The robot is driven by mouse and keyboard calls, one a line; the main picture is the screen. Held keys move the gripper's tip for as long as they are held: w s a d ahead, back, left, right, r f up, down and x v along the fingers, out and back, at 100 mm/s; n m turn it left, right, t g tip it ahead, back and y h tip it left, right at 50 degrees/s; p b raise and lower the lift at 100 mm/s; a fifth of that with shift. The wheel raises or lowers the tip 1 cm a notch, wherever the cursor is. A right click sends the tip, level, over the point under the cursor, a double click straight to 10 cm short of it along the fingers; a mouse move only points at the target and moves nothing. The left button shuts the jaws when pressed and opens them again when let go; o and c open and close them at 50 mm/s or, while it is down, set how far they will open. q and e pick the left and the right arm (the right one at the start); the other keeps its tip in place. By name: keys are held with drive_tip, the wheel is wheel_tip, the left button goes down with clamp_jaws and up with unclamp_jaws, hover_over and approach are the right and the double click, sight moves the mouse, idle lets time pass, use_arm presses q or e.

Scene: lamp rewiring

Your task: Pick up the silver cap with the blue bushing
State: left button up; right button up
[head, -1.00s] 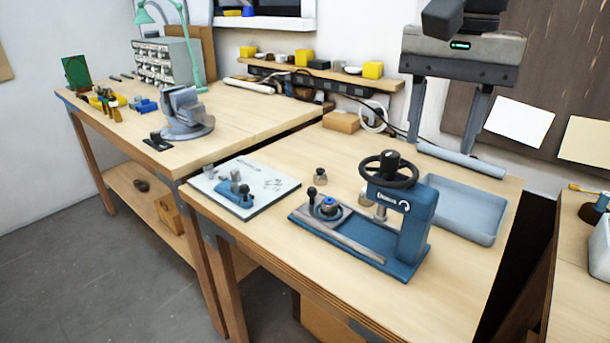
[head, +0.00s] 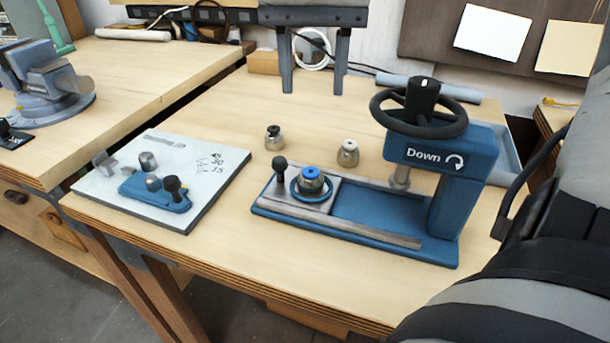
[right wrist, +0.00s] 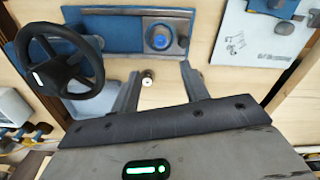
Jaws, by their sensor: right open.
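The silver cap with the blue bushing (head: 312,183) stands upright on the sliding plate of a blue press (head: 375,207). It also shows in the right wrist view (right wrist: 160,40), beyond the fingertips. My right gripper (head: 314,92) is open and empty over the back of the bench, behind and apart from this cap. In the right wrist view its fingers (right wrist: 160,74) point toward the press, and a small light-topped silver cap (right wrist: 147,78) shows between them. My left gripper is not in view.
A dark-topped cap (head: 274,138) and a light-topped cap (head: 348,153) stand behind the press. The press's handwheel (head: 418,107) rises at its right. A knob (head: 280,164) stands close to the blue-bushing cap. A white board (head: 222,181) with a blue fixture lies left.

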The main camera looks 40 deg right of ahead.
sight(311, 172)
wheel_tip(311, 172, down, 14)
drive_tip(key=shift+r+b, duration=0.25)
drive_tip(key=shift+b, duration=0.3)
drive_tip(key=c, duration=0.9)
